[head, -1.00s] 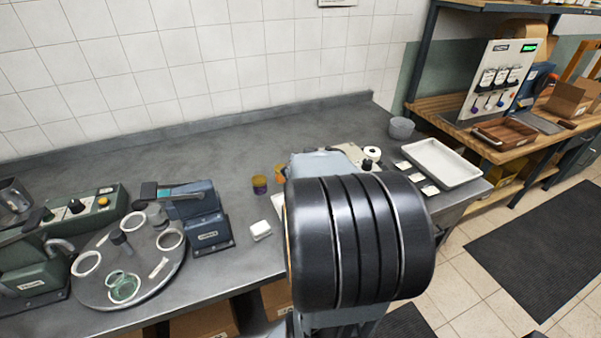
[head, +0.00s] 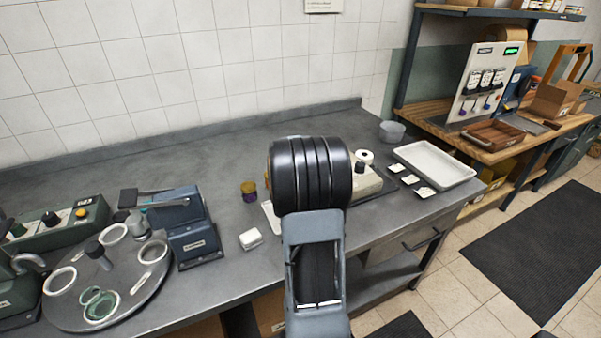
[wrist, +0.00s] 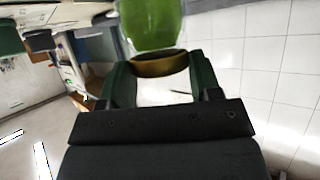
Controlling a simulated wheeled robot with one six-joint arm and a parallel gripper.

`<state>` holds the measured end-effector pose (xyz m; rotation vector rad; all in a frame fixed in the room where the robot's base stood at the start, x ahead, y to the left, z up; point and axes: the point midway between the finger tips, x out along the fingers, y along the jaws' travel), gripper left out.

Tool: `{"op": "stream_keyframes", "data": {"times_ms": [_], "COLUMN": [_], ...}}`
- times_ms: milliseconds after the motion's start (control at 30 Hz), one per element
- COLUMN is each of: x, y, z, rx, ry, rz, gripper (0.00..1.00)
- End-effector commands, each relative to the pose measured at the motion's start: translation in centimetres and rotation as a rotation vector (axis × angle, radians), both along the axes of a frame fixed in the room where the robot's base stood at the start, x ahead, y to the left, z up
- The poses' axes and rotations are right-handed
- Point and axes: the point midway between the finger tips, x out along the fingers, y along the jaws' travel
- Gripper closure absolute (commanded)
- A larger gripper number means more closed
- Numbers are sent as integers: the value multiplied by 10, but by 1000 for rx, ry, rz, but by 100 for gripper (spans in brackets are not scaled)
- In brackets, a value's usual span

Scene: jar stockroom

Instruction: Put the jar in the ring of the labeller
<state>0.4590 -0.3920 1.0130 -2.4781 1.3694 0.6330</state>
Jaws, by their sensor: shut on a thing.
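A green jar (wrist: 152,25) with a gold band or lid (wrist: 158,66) shows in the wrist view. My gripper (wrist: 160,75) is shut on it at the gold part, one green finger on each side. In the head view my arm hides the gripper and the held jar.
A turntable (head: 150,290) with white rings and a blue machine (head: 185,225) are further left. A white tray (head: 470,172) lies right. The bench's back left is clear.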

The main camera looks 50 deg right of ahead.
Motion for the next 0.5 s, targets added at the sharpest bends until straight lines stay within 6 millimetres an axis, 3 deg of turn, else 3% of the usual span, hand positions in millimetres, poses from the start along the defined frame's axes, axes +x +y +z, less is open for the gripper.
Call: {"op": "stream_keyframes", "data": {"times_ms": [167, 367, 500], "x": [5, 7, 7], "y": [-4, -6, -6], "z": [-9, -38, -40], "rx": [-2, -2, -3], "ry": [1, 1, -1], "rz": [0, -1, -1], "gripper": [71, 71, 71]}}
